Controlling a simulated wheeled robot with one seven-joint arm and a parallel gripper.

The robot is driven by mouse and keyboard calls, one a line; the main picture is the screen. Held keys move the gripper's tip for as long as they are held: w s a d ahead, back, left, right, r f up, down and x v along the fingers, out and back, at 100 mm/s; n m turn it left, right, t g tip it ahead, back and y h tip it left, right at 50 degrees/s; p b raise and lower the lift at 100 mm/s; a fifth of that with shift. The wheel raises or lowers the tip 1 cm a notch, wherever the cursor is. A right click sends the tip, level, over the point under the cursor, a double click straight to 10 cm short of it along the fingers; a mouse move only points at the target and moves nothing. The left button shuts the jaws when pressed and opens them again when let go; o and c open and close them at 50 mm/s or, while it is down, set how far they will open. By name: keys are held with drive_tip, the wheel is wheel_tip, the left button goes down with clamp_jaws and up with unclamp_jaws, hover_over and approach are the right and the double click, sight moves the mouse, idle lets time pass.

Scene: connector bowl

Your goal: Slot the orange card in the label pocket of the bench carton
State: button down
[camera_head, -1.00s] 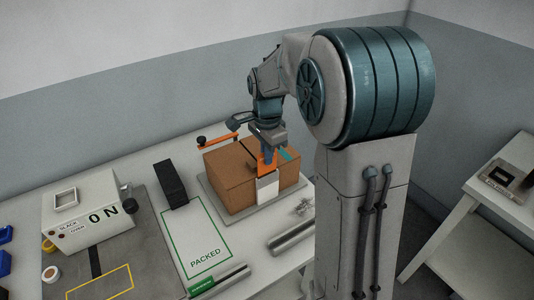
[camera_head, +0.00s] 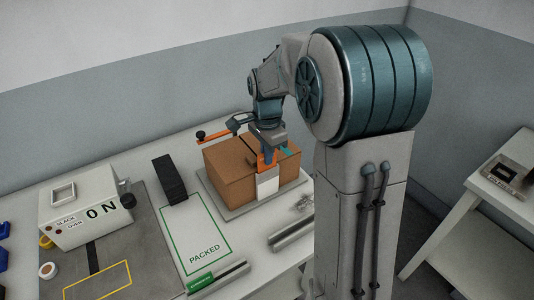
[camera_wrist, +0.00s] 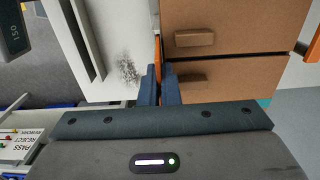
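The brown bench carton (camera_head: 228,178) stands closed on a grey base plate. Its white label pocket (camera_head: 267,187) is on the near face. My gripper (camera_head: 267,158) points down just above the pocket, close to the carton's near top edge. Its fingers are shut on the orange card (camera_head: 262,165), whose lower end meets the pocket's top in the head view. In the wrist view the fingers (camera_wrist: 159,88) pinch the card (camera_wrist: 158,56) edge-on, close along the carton's face (camera_wrist: 235,55). I cannot tell how deep the card sits in the pocket.
An orange bar with a dark knob (camera_head: 201,134) sticks out behind the carton. The green-framed PACKED area (camera_head: 203,238) is clear.

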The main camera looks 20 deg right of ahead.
drive_tip(key=shift+f+b, duration=0.7)
drive_tip(key=shift+f, duration=0.4)
drive_tip(key=c, duration=1.6)
unclamp_jaws()
drive_tip(key=shift+r, duration=0.1)
wheel_tip(320, 180, up, 14)
drive_tip(key=shift+f, duration=0.1)
drive_tip(key=s+f+n+t, duration=0.1)
drive_tip(key=s+f+n, duration=0.2)
drive_tip(key=s, duration=0.4)
drive_tip(key=s+f+n+t, duration=0.1)
drive_tip(key=s+f+n, duration=0.2)
drive_tip(key=s+n, duration=0.3)
drive_tip(key=s+f+n+t, duration=0.1)
drive_tip(key=s+f+n, duration=0.1)
drive_tip(key=s+n, duration=0.3)
drive_tip(key=shift+s+f, duration=0.2)
drive_tip(key=shift+s, duration=0.6)
drive_tip(key=shift+s+f, duration=0.2)
drive_tip(key=shift+s, duration=0.6)
